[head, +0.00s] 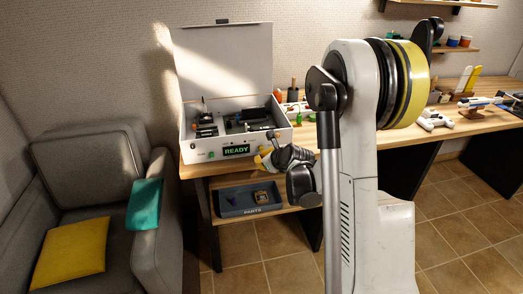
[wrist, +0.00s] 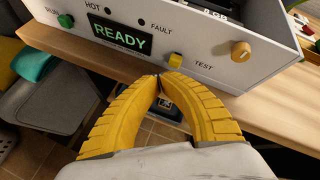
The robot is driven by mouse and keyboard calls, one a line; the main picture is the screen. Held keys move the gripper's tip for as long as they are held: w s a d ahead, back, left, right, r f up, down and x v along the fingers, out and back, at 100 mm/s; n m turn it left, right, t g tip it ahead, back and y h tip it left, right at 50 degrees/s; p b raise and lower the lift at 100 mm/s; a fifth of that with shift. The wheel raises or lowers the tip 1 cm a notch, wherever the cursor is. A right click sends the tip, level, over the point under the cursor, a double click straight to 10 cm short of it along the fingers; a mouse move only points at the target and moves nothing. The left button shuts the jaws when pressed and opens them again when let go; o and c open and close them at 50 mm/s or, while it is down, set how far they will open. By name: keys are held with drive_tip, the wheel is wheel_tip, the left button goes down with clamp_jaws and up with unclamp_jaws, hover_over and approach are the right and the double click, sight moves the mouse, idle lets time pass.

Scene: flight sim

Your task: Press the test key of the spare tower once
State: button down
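A white open-lidded case (head: 278,139) stands on the wooden table, with a lit green READY display (head: 236,150) on its front panel. In the wrist view the display (wrist: 121,39) is large, and a yellow key (wrist: 175,60) sits right of it, left of the word TEST. My gripper (wrist: 160,77) has its yellow fingers curved together, tips meeting, with nothing seen between them. The tips are just in front of and slightly below the yellow key; I cannot tell whether they touch it. In the head view my gripper (head: 262,161) is at the case's lower right front.
A green button (wrist: 66,21) and an orange knob (wrist: 241,51) flank the panel. The HOT and FAULT lamps look dark. A dark PARTS tray (head: 238,210) is on the shelf below. A grey armchair (head: 85,165) stands at left.

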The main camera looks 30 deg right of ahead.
drive_tip(key=shift+w, duration=0.15)
drive_tip(key=shift+w+d, duration=0.1)
drive_tip(key=shift+w, duration=0.2)
drive_tip(key=shift+w+d, duration=0.15)
drive_tip(key=shift+w, duration=0.3)
idle(0.9)
drive_tip(key=shift+s, duration=0.15)
drive_tip(key=shift+s+a+b, duration=0.25)
drive_tip(key=shift+s+b, duration=0.1)
drive_tip(key=shift+s, duration=0.35)
drive_tip(key=shift+s, duration=0.1)
drive_tip(key=s, duration=0.2)
drive_tip(key=s+a+b, duration=0.1)
drive_tip(key=s, duration=0.1)
drive_tip(key=shift+s+a, duration=0.2)
drive_tip(key=shift+s, duration=0.15)
idle(0.7)
